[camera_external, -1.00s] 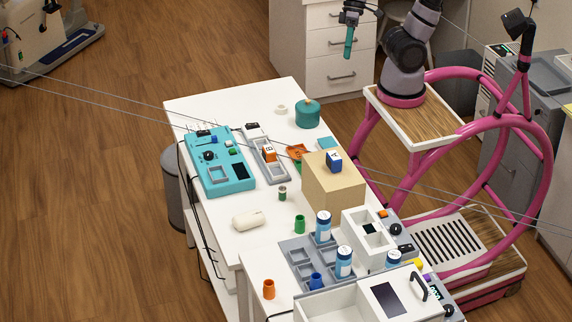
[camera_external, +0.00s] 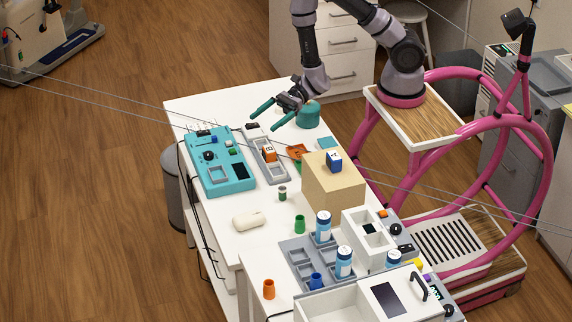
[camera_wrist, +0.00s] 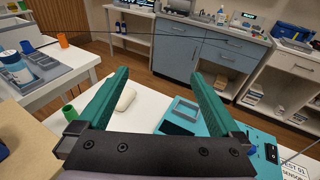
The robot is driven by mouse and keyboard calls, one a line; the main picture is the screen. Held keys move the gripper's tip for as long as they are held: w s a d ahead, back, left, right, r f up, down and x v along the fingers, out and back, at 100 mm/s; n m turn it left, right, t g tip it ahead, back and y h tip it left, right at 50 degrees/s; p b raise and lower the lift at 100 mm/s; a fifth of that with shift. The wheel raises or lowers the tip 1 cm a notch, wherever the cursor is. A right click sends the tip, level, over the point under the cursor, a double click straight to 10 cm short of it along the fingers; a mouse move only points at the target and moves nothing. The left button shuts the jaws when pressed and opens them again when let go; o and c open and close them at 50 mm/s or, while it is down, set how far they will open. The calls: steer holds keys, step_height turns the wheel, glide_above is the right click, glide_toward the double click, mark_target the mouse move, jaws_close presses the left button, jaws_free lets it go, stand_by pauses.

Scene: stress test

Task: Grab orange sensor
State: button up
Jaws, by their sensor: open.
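An orange cube (camera_external: 269,155) with a dark marking, which looks like the orange sensor, sits on a narrow grey tray (camera_external: 281,175) on the white table. My gripper (camera_external: 262,123) is above the far part of the table, its two teal fingers spread and empty. In the picture it is above the cube, with a gap between them. In the wrist view my gripper (camera_wrist: 158,74) is also open, with nothing between the fingers. I cannot make out the orange cube in the wrist view.
A teal panel (camera_external: 240,185) lies left of the grey tray. A tan box (camera_external: 340,190) with a blue cube (camera_external: 334,161) on top stands to its right. A cream rounded object (camera_external: 248,220) lies nearer the front.

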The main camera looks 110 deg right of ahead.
mark_target(264, 153)
steer(key=s+d+f+m+h, duration=0.1)
steer(key=d+f+h, duration=0.1)
steer(key=d+f, duration=0.1)
steer(key=d+f+m+h, duration=0.2)
steer(key=f, duration=0.3)
steer(key=s+d+f+m+h, duration=0.1)
steer(key=d+f+m+h, duration=0.1)
steer(key=d+f, duration=0.1)
steer(key=shift+s+d+f+g+h, duration=0.35)
steer(key=shift+f+g+h, duration=0.05)
steer(key=shift+f, duration=0.25)
steer(key=f, duration=0.3)
steer(key=shift+s+d, duration=0.15)
steer(key=shift+d, duration=0.1)
steer(key=shift+f, duration=0.9)
step_height(264, 153, down, 2)
steer(key=shift+f, duration=0.25)
steer(key=shift+x, duration=1.1)
steer(key=shift+w+f, duration=0.25)
steer(key=shift+w, duration=0.15)
steer(key=c, duration=1.4)
